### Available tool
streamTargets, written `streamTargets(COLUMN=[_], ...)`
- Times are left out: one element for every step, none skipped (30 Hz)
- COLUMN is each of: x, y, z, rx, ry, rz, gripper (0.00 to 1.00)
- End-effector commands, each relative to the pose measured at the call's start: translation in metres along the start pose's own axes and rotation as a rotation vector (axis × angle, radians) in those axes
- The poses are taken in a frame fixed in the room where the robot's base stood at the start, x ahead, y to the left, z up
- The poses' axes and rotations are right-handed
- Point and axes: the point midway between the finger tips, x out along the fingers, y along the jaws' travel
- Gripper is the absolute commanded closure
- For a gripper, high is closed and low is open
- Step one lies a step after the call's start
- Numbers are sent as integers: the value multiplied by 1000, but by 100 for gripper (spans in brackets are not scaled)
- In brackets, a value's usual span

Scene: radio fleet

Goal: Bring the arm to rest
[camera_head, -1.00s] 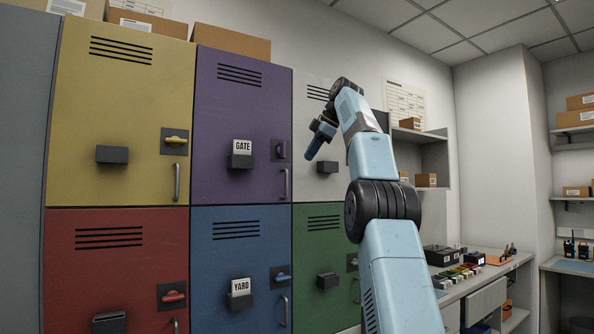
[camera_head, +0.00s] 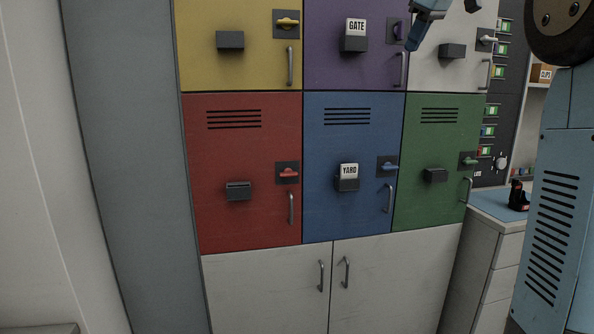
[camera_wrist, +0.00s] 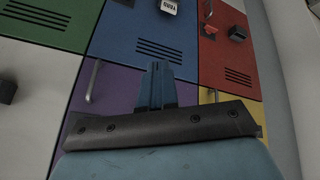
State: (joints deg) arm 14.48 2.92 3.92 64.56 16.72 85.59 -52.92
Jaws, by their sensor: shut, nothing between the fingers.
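My arm (camera_head: 555,210) shows at the right edge of the head view, with most of it out of frame. My gripper (camera_head: 416,34) hangs at the top of that view, in front of the purple and white lockers, pointing down and left. In the wrist view my gripper (camera_wrist: 159,70) is shut, its blue fingers together with nothing between them. It appears apart from the locker doors, though the exact gap is hard to judge.
Yellow (camera_head: 205,62), purple (camera_head: 325,72), white (camera_head: 440,75), red (camera_head: 240,145), blue (camera_head: 350,135) and green (camera_head: 440,145) lockers stand ahead, shut, with protruding handles. Signs read GATE (camera_head: 355,27) and YARD (camera_head: 349,170). A counter (camera_head: 490,203) stands right, near my arm.

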Motion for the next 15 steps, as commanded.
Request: streamTargets(x=[1,3,6,8,11,14,16,19,23,27,30,34,38,42,47], y=[-17,-25,-36,-44,-52,-64,-72,-80,-92,-100,-108,-120,-128,-137,-148], z=[8,13,20,26,32,41,48,55,65,72,80,92,100,108,121], rx=[34,58,89,112,135,165,187,210,239,261,283,311,332,352,379], ry=[-11,-16,-23,-29,-34,-41,-45,-50,-57,-60,-65,-70,-73,-76,-81], rz=[6,10,17,22,27,33,39,45,52,57,63,72,77,82,90], gripper=[100,100,100,100,100,100,100,100,100,100,100,100,100,100,100])
